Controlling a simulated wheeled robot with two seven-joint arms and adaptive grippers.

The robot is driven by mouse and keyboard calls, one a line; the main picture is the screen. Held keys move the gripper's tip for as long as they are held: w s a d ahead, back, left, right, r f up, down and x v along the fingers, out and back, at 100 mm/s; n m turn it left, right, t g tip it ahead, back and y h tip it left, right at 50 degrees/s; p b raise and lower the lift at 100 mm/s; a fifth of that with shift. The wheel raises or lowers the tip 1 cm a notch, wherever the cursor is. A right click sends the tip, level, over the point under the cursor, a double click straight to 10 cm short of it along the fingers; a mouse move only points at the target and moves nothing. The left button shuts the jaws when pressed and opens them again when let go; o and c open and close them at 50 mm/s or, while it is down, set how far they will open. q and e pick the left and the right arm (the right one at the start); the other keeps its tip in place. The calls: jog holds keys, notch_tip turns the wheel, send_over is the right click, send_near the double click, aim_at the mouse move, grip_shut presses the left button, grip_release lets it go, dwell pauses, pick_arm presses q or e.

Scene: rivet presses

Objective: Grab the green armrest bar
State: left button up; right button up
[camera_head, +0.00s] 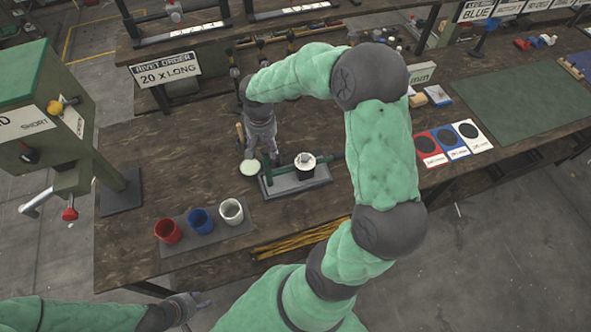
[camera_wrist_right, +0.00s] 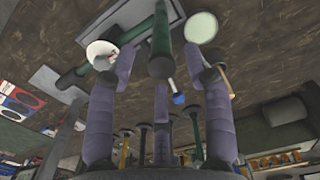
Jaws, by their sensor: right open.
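A green armrest bar (camera_head: 268,172) belongs to a small fixture on a grey base plate (camera_head: 298,184) on the wooden table. In the right wrist view, a green bar (camera_wrist_right: 161,30) stands lengthwise, its dark end between my fingertips. A second green bar (camera_head: 330,158) runs sideways beside a white round piece (camera_head: 305,161). My right gripper (camera_head: 262,158) points down at the fixture's left end. In the wrist view my right gripper (camera_wrist_right: 158,72) is open, fingers spread around the bar's end; contact is unclear. My left gripper (camera_head: 194,303) is low at the bottom left, its fingers indistinct.
A pale green disc (camera_head: 250,167) lies close beside the right gripper. Red (camera_head: 168,231), blue (camera_head: 200,221) and white (camera_head: 231,211) cups stand on a mat in front. A green press (camera_head: 40,110) is at left. Yellow sticks (camera_head: 300,238) lie along the front edge.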

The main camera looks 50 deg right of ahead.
aim_at(266, 159)
jog(key=shift+w+f+b, duration=0.15)
jog(key=shift+f+b, duration=0.15)
jog(key=shift+f, duration=3.25)
jog(key=shift+r, duration=0.1)
grip_shut()
